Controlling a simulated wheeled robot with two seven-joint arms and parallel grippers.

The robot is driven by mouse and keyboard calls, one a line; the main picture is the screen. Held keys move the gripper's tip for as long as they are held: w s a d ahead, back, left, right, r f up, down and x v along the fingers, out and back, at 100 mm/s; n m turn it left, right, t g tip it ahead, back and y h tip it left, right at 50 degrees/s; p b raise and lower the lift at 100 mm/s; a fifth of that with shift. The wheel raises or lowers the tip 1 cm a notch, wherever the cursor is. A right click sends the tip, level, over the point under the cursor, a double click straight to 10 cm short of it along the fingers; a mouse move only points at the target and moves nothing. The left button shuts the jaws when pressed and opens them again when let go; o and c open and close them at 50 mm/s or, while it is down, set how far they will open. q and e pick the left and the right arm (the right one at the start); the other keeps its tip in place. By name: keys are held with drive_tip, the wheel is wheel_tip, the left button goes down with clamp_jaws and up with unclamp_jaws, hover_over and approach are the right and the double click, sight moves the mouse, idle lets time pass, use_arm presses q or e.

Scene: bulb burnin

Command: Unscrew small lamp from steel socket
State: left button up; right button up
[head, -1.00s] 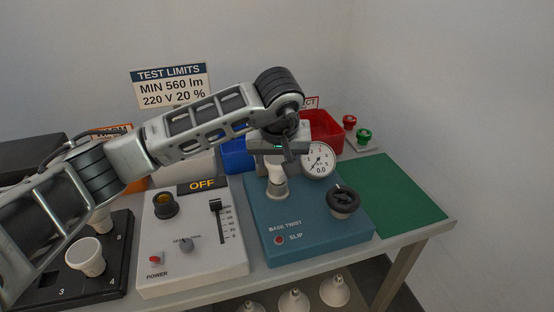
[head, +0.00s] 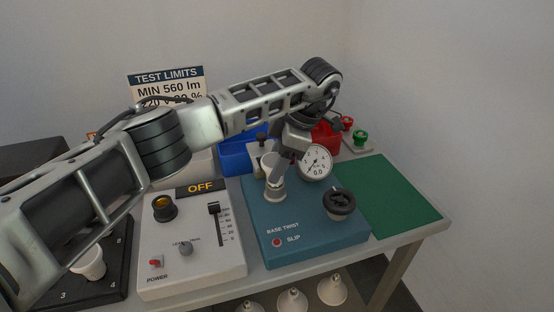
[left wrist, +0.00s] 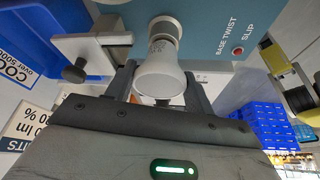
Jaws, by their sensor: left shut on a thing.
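The small white lamp (left wrist: 160,78) stands upright in the steel socket (left wrist: 164,28) on the blue base-twist box (head: 318,238). In the head view the lamp (head: 270,164) is partly covered by my gripper, and the socket (head: 275,190) shows below it. My left gripper (head: 277,162) comes from above and behind and is shut on the lamp. In the left wrist view its two fingers lie on either side of the lamp's wide end. The lamp's base is still at the socket; how deep it sits I cannot tell. My right gripper is out of view.
A round gauge (head: 315,162) and a black knob (head: 339,203) are close on the right. The grey power box (head: 190,262) reads OFF. Blue (head: 234,157) and red (head: 326,137) bins stand behind. The green mat (head: 400,195) is clear.

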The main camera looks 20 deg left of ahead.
use_arm(q)
drive_tip(key=o, duration=0.9)
drive_tip(key=shift+c, duration=0.2)
